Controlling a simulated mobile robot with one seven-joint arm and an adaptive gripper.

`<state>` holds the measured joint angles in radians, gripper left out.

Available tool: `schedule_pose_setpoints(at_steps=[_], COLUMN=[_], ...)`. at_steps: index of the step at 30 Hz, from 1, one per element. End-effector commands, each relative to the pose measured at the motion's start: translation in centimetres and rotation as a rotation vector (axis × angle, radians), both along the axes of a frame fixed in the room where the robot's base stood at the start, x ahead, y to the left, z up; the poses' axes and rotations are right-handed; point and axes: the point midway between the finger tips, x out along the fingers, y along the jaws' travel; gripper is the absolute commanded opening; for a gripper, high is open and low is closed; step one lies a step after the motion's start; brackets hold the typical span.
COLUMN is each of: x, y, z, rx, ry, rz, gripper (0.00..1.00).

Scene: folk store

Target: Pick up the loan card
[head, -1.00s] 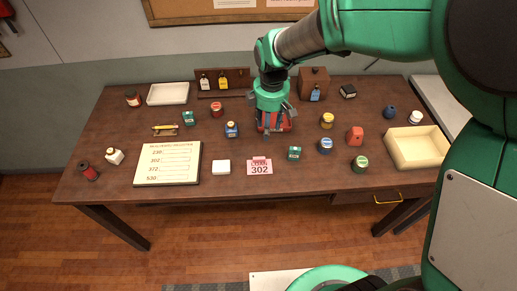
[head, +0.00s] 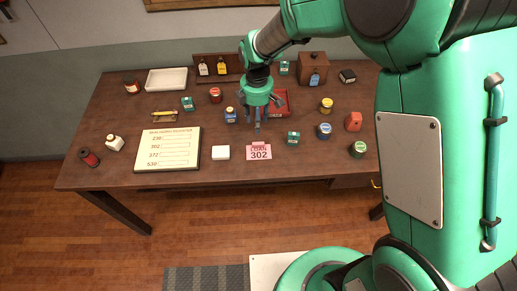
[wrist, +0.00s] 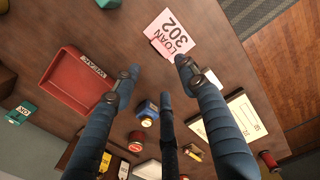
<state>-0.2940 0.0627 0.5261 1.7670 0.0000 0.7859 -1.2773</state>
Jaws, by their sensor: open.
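The loan card (head: 259,153) is a pink card marked "LOAN 302", lying near the front edge of the table in the head view. It also shows in the wrist view (wrist: 171,34), at the top middle, beyond the fingertips. My gripper (head: 257,125) is open and empty. It points down above the table, behind the card and apart from it. In the wrist view its blue fingers (wrist: 157,68) are spread, with nothing between them.
A white block (head: 221,153) lies just left of the card, and a green box (head: 293,138) stands to its right. A red tray (head: 281,101) lies behind my gripper. A list board (head: 168,149) lies further left. Several jars and bottles stand around on the table (head: 205,177).

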Motion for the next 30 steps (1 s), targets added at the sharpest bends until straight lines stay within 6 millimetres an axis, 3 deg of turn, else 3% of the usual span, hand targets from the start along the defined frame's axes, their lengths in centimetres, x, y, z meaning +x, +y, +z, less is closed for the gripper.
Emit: schedule_pose_setpoints(at_steps=[9,15,30], x=[-0.1,0.0,0.0], y=[0.0,0.0,0.0], z=[-4.8,-6.9,-7.5], rx=[-0.001,0.0,0.0], ry=[0.003,0.0,0.0], rz=[0.0,0.0,0.0], gripper=[0.43,0.43,0.43])
